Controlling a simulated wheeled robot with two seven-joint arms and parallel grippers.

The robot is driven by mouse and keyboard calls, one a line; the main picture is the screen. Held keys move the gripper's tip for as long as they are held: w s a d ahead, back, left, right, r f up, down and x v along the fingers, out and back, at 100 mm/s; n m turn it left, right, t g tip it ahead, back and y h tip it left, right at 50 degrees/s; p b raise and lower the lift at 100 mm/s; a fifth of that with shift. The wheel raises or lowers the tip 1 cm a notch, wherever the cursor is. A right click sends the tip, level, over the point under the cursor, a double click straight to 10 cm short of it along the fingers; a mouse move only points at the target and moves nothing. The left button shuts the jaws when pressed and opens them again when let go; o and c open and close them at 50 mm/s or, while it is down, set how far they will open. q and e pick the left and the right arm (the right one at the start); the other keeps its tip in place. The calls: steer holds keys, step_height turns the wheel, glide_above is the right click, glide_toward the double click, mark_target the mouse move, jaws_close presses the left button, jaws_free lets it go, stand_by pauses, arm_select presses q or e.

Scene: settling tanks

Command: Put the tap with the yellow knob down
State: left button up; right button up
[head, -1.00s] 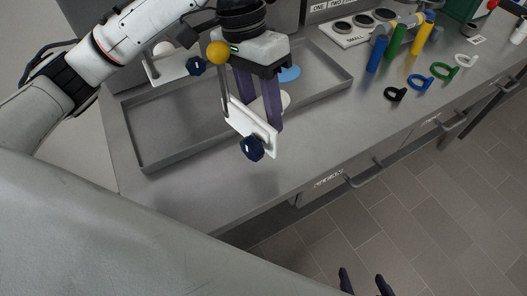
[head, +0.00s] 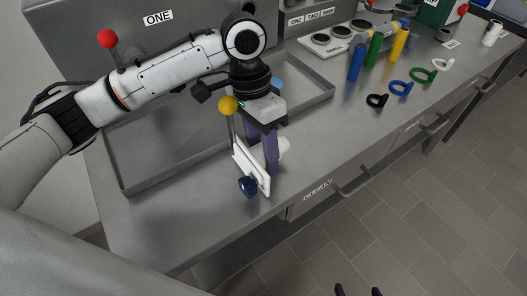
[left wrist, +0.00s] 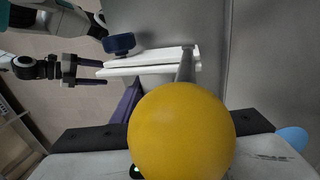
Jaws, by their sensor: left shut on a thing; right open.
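The tap with the yellow knob has a white plate (head: 250,167), a dark blue knob (head: 248,187) at its lower end and a yellow ball (head: 228,105) on a thin rod. My left gripper (head: 267,160) is shut on the plate, fingers pointing down. The tap hangs by the front of the counter, outside the tray; whether it touches the counter I cannot tell. In the left wrist view the yellow ball (left wrist: 181,131) covers much of the picture, with the white plate (left wrist: 150,60) behind it. My right gripper (head: 357,291) is open and empty at the bottom edge.
A shallow grey tray (head: 150,184) lies on the counter behind the tap, with a blue disc (head: 277,84) partly visible. Coloured cylinders (head: 375,50) and rings (head: 401,88) stand to the right. The counter (head: 150,225) is bare in front of the tray. A red-balled lever (head: 108,39) is at back left.

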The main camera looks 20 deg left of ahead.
stand_by(0.3)
arm_select(q)
steer(key=shift+f+p, duration=0.4)
steer(key=shift+f, duration=0.1)
steer(key=o, duration=1.4)
steer(key=shift+s, duration=0.1)
steer(key=shift+f, duration=0.1)
steer(key=shift+a, duration=0.1)
steer(key=shift+b, duration=0.35)
steer(key=v, duration=1.3)
steer(key=shift+r, duration=0.2)
steer(key=shift+d+r, duration=0.1)
steer(key=shift+d, duration=0.15)
